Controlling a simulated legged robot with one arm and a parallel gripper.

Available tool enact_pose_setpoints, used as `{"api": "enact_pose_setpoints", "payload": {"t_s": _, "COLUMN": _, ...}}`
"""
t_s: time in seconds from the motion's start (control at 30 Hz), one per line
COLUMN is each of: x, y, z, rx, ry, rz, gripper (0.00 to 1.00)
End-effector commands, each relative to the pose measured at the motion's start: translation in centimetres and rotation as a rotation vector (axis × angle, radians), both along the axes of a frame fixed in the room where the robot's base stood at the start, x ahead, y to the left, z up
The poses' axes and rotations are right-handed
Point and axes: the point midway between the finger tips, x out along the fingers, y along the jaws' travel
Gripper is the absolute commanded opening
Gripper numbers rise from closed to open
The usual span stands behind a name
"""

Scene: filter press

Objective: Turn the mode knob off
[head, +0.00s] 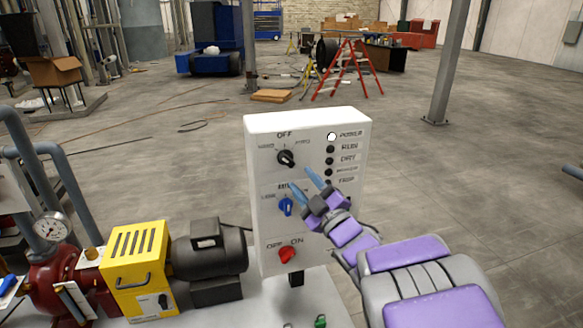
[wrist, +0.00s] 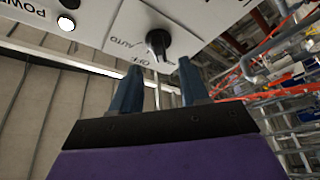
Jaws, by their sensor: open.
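The black knob (head: 286,158) is at the top of the white control panel (head: 265,225), under the word OFF, with smaller labels to its left and right. I cannot tell surely which label it points to. My gripper (head: 300,178) is open and empty, its blue fingers just below and right of the knob in the head view. In the wrist view the knob (wrist: 158,42) appears just beyond and between the two fingertips (wrist: 160,66), with AUTO and OFF lettering beside it. The fingers appear apart from it.
Below on the panel are a blue knob (head: 286,207) and a red knob (head: 287,255). A column of indicator lamps runs at right, the top one (head: 332,136) lit white. A yellow box (head: 137,268) and a dark motor (head: 209,257) stand to the left.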

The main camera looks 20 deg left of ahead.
Motion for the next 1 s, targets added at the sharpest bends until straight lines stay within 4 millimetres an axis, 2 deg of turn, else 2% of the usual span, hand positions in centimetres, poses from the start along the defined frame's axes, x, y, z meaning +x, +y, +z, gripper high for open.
{"api": "enact_pose_setpoints", "payload": {"t_s": 0.2, "x": 2.1, "y": 2.6, "z": 0.8, "rx": 0.0, "ry": 0.0, "rz": 0.002, "gripper": 0.45}}
{"api": "enact_pose_setpoints", "payload": {"t_s": 0.4, "x": 3.3, "y": 4.0, "z": 1.4, "rx": 0.001, "ry": -0.001, "rz": 0.001, "gripper": 0.45}}
{"api": "enact_pose_setpoints", "payload": {"t_s": 0.83, "x": 3.8, "y": 4.5, "z": 1.6, "rx": -0.002, "ry": 0.002, "rz": -0.001, "gripper": 0.45}}
{"api": "enact_pose_setpoints", "payload": {"t_s": 1.0, "x": 3.8, "y": 4.5, "z": 1.6, "rx": -0.002, "ry": 0.002, "rz": -0.001, "gripper": 0.29}}
